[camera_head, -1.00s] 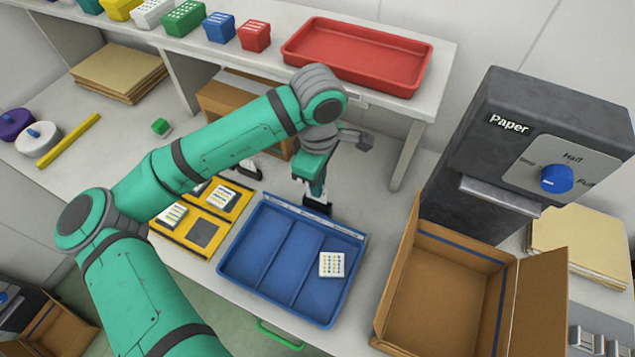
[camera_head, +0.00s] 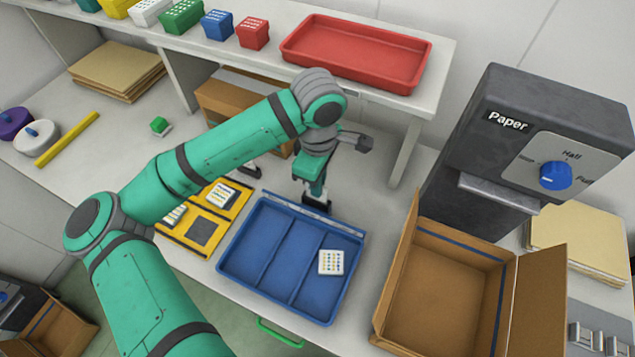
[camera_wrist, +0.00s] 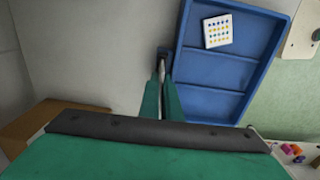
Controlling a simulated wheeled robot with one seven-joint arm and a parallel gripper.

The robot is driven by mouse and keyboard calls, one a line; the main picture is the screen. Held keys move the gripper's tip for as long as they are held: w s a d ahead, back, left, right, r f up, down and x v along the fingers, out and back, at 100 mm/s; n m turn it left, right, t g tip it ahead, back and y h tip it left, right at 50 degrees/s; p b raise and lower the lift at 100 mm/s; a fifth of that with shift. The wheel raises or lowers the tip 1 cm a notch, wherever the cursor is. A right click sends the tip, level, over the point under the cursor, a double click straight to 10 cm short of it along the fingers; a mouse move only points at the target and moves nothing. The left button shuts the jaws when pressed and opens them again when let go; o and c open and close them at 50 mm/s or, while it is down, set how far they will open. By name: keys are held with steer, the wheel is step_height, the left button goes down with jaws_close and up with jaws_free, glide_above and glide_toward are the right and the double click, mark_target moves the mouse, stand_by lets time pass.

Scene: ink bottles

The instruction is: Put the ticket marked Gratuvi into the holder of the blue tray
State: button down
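The blue tray (camera_head: 264,306) lies on the counter, with two dividers and a pale strip along its back rim that looks like the holder (camera_head: 335,220). A white dotted block (camera_head: 331,262) sits in its right compartment. My gripper (camera_head: 316,204) points down at the back rim of the tray, near the strip. In the wrist view, the gripper (camera_wrist: 162,72) has its fingers close together at the edge of the blue tray (camera_wrist: 184,22). A thin pale line shows between them; I cannot tell whether it is a ticket. No Gratuvi marking is readable.
A yellow tray (camera_head: 182,245) with white blocks stands left of the blue tray. An open cardboard box (camera_head: 440,275) and a dark paper dispenser (camera_head: 525,140) are on the right. A shelf behind holds a red tray (camera_head: 355,50) and several coloured boxes.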

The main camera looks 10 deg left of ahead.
steer(key=shift+f, duration=0.7)
stand_by(0.6)
steer(key=c, duration=1.9)
jaws_free()
step_height(320, 180, up, 11)
steer(key=shift+f, duration=0.1)
